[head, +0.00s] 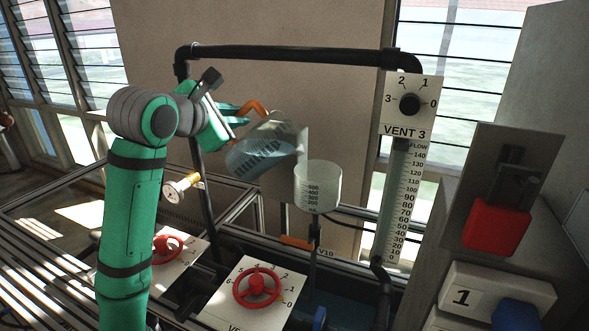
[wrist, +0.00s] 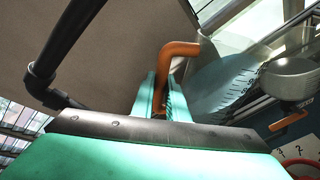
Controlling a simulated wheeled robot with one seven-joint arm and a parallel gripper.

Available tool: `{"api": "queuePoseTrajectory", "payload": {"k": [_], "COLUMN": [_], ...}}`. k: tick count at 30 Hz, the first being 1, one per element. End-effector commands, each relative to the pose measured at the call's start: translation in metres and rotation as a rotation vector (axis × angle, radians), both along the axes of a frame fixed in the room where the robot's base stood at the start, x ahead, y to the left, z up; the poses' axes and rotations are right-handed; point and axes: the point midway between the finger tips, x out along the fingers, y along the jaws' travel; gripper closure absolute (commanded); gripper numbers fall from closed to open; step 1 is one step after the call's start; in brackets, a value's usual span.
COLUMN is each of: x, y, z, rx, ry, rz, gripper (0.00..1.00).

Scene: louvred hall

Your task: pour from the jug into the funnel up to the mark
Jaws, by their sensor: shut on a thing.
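The clear jug (head: 262,150) with bluish liquid and an orange handle is tilted in the air, its mouth toward the right. My gripper (head: 244,113) is shut on the jug's orange handle; in the wrist view the handle (wrist: 176,54) sits between the two green fingers. The funnel (head: 318,186), a translucent cup with a graduated scale, stands just right of and below the jug's mouth. It also shows in the wrist view (wrist: 290,78). I cannot tell the liquid level in the funnel, nor whether a stream is falling.
A black pipe frame (head: 290,54) arches over the jug. The VENT 3 panel (head: 409,110) and flow tube (head: 398,195) stand to the right. Red valve wheels (head: 257,287) lie below, and an orange lever (head: 297,242) is under the funnel.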

Motion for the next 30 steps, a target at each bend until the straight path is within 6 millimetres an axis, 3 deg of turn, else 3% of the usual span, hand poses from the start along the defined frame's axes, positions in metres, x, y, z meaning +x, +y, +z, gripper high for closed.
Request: {"api": "queuePoseTrajectory", "payload": {"k": [30], "x": [-0.006], "y": [-0.012], "z": [0.018], "rx": [0.110], "ry": [-0.034], "rz": [0.000], "gripper": [1.00]}}
